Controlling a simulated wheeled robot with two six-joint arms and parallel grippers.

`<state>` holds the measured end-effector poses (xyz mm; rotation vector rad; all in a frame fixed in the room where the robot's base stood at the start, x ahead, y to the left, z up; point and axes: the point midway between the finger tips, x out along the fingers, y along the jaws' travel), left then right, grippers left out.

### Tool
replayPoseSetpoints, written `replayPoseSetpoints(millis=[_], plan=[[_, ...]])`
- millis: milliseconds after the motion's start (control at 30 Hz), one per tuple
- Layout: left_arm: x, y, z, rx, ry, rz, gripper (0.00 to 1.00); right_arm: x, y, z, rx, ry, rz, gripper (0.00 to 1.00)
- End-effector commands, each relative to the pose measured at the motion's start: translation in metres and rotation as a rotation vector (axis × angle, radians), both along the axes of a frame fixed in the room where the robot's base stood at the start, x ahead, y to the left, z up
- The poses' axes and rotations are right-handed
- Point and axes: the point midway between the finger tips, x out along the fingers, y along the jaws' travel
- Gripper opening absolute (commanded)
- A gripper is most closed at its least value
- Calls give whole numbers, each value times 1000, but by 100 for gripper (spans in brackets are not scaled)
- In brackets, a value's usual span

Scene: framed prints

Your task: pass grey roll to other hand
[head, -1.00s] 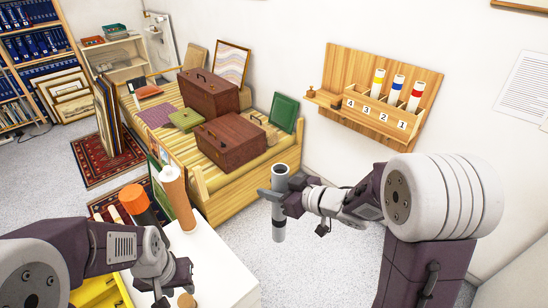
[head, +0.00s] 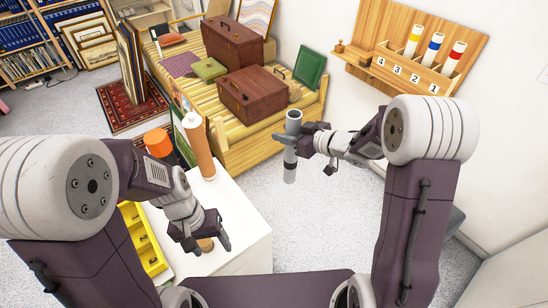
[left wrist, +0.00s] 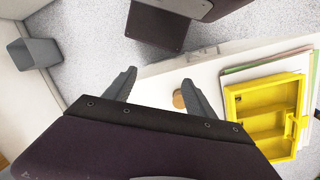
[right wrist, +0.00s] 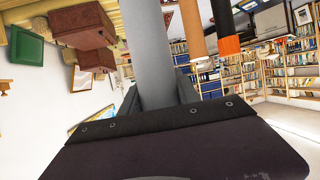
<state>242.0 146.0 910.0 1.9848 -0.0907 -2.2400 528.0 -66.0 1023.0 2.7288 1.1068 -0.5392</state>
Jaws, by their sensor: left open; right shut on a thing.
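The grey roll (head: 290,155) is an upright grey tube with a dark band, held in the air in front of the bench. My right gripper (head: 283,137) is shut around its middle. In the right wrist view the roll (right wrist: 150,50) stands between the fingers (right wrist: 158,95). My left gripper (head: 208,240) is open and empty, low over the white table (head: 240,215), well apart from the roll. Its open fingers (left wrist: 157,88) show in the left wrist view with a small round tan object (left wrist: 179,98) beyond them on the table.
A brown roll (head: 199,148) and an orange-capped roll (head: 158,143) stand by the table. A yellow tray (head: 150,250) lies at its left. A wall rack (head: 420,70) holds rolls with yellow, blue and red bands. Suitcases (head: 252,95) lie on the bench. Floor right of the table is free.

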Motion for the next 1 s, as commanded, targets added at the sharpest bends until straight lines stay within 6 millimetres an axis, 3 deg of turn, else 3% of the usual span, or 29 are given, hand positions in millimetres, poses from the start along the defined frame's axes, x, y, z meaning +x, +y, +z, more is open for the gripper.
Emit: replayPoseSetpoints(millis=[100, 200, 267, 333, 433, 500, 600, 700, 833, 1000], plan=[[-43, -57, -6, -235, 257, 57, 64, 0, 0, 0, 1, -1, 0, 0], [-54, -114, 7, -488, 409, 161, 64, 0, 0, 0, 1, -1, 0, 0], [-46, -146, 19, -636, 482, 281, 64, 0, 0, 0, 1, -1, 0, 0], [-23, -178, 33, -794, 570, 488, 64, 0, 0, 0, 1, -1, 0, 0], [30, -205, 50, -996, 713, 859, 64, 0, 0, 0, 1, -1, 0, 0], [74, -207, 53, -1130, 771, 1097, 64, 0, 0, 0, 1, -1, 0, 0], [126, -192, 48, -1298, 799, 1373, 64, 0, 0, 0, 1, -1, 0, 0], [160, -170, 40, -1426, 782, 1558, 64, 0, 0, 0, 1, -1, 0, 0], [181, -149, 34, -1520, 747, 1673, 64, 0, 0, 0, 1, -1, 0, 0], [187, -144, 33, -1546, 734, 1701, 64, 0, 0, 0, 1, -1, 0, 0]])
